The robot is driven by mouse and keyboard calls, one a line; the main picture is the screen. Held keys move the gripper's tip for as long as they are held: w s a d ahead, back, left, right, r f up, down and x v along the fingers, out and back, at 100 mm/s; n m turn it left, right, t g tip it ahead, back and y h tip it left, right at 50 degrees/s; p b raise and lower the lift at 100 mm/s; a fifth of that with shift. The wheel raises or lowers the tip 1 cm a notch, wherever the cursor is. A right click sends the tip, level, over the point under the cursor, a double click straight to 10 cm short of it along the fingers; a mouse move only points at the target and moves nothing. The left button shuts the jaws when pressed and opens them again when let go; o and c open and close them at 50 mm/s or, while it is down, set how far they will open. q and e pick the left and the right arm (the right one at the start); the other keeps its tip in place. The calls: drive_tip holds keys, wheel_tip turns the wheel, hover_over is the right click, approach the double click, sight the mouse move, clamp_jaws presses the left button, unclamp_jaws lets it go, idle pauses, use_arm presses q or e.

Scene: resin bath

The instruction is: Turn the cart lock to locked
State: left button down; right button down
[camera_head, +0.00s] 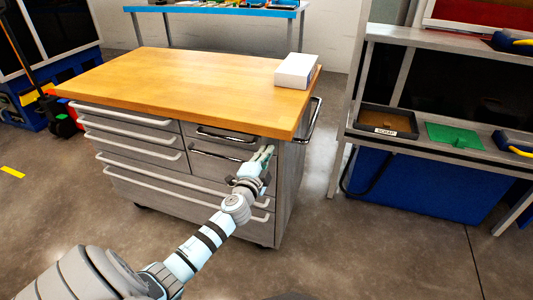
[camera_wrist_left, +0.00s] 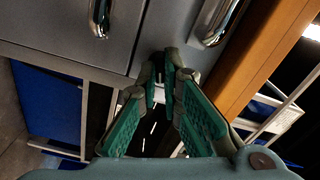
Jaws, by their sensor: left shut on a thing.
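The cart (camera_head: 285,190) is a grey drawer cabinet with a wooden top (camera_head: 190,75). My left gripper (camera_head: 264,153) reaches its front near the upper right corner, beside the drawer handles. In the left wrist view the green-padded fingers (camera_wrist_left: 162,78) come together at the grey cart front (camera_wrist_left: 135,40). They are shut on a small part there, at the place of the cart lock. The fingertips hide this part, so its turn position cannot be told. My right gripper is not in view.
A white box (camera_head: 297,71) lies on the cart top's right end. A side handle (camera_head: 315,120) sticks out at the cart's right. The floor between is clear.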

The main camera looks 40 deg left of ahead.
use_arm(q)
drive_tip(key=shift+f+m+p, duration=0.15)
drive_tip(key=shift+m+p, duration=0.15)
drive_tip(key=shift+m, duration=1.6)
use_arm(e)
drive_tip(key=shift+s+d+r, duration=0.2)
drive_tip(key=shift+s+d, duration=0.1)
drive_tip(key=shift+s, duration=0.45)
use_arm(q)
drive_tip(key=c, duration=1.8)
unclamp_jaws()
drive_tip(key=shift+o, duration=0.2)
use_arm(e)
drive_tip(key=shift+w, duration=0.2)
use_arm(q)
drive_tip(key=v, duration=1.2)
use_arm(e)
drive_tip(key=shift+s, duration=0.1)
